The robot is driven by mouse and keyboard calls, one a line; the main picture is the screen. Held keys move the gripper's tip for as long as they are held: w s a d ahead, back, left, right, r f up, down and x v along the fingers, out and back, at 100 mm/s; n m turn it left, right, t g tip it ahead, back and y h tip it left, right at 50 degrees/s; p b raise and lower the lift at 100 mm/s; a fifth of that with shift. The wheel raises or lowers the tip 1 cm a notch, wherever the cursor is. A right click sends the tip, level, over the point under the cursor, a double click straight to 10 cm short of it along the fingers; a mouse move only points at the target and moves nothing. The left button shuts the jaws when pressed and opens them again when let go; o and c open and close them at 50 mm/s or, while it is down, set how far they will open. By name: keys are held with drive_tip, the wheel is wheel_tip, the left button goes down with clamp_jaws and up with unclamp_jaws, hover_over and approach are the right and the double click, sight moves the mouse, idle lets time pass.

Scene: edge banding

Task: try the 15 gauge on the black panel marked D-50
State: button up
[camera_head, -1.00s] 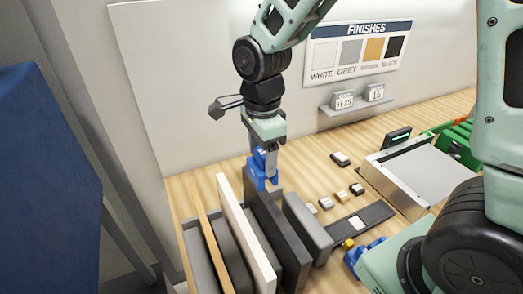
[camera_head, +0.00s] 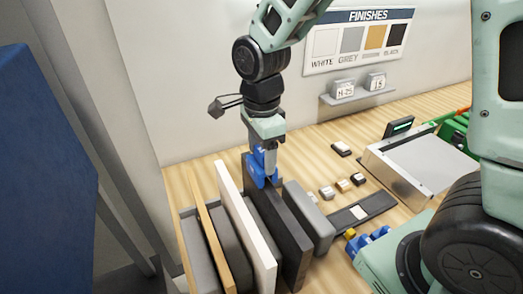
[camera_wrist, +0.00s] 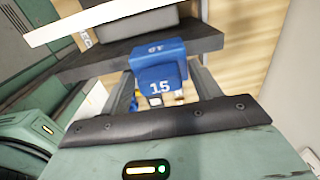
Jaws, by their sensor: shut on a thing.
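My gripper (camera_head: 264,168) is shut on the blue 15 gauge (camera_head: 257,163), at the far top end of the black panel (camera_head: 284,235). In the wrist view the gauge (camera_wrist: 158,72) shows "15" on its face, between my fingers, and overlaps the edge of the dark panel (camera_wrist: 110,62). The gauge looks to be at or astride that edge; whether it is fully seated is hidden. The panel stands upright in the rack. I cannot read a D-50 mark on it.
A white panel (camera_head: 243,220) and a thin wooden-edged panel (camera_head: 211,232) stand left of the black one; a grey block (camera_head: 308,217) is on its right. Several small blocks lie farther right, near a metal tray (camera_head: 385,180). A wall shelf (camera_head: 357,96) holds cards.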

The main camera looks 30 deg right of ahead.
drive_tip(key=shift+f, duration=0.3)
idle(0.4)
drive_tip(key=shift+r, duration=0.15)
idle(0.5)
drive_tip(key=shift+r+p, duration=2.75)
drive_tip(key=shift+r, duration=0.7)
drive_tip(key=shift+s+f, duration=0.1)
